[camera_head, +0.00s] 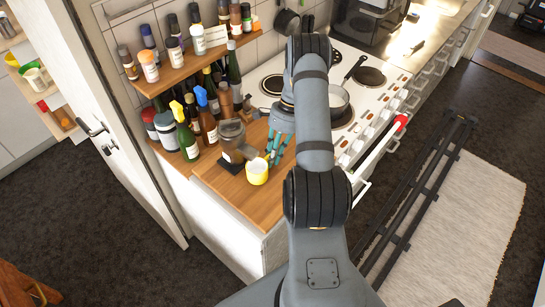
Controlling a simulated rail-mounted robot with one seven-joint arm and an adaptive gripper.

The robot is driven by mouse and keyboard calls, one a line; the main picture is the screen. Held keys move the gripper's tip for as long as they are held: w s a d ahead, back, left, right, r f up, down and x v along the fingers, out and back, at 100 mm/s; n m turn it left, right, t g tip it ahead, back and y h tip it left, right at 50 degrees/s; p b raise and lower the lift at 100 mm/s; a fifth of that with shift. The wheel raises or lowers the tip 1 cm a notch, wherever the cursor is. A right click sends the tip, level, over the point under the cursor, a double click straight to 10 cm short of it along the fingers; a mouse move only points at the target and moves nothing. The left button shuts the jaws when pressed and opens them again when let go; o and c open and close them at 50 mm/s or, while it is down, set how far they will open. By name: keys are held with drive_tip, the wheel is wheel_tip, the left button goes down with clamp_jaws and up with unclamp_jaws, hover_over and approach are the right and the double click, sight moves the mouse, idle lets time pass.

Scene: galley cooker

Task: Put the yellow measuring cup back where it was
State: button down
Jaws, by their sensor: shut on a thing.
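The yellow measuring cup (257,174) is at the fingertips of my gripper (271,158), over the right part of the wooden counter (227,187) left of the cooker. It has a pale inside and its opening shows from above. My gripper, with teal fingers, is shut on the cup near its upper right side. Whether the cup touches the counter or hangs just above it, I cannot tell. My arm hides part of the cooker behind.
Several bottles (187,142) crowd the counter's left and back. A shelf of bottles (180,74) overhangs it. A pan (337,102) sits on the cooker (376,102).

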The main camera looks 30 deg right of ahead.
drive_tip(key=c, duration=2)
unclamp_jaws()
drive_tip(key=shift+a, duration=0.15)
drive_tip(key=shift+c, duration=0.2)
drive_tip(key=o, duration=0.4)
drive_tip(key=shift+d+f, duration=0.1)
drive_tip(key=shift+d, duration=0.1)
drive_tip(key=shift+c, duration=0.2)
drive_tip(key=shift+o, duration=0.3)
drive_tip(key=shift+a, duration=0.1)
drive_tip(key=shift+r+p, duration=0.35)
drive_tip(key=shift+p, duration=0.05)
drive_tip(key=shift+w+d+r+b, duration=0.15)
drive_tip(key=shift+d+r+b, duration=0.1)
drive_tip(key=shift+b, duration=0.25)
drive_tip(key=s+b+v, duration=0.1)
drive_tip(key=b+v, duration=0.2)
drive_tip(key=v, duration=0.8)
drive_tip(key=shift+w, duration=0.4)
drive_tip(key=shift+r, duration=0.1)
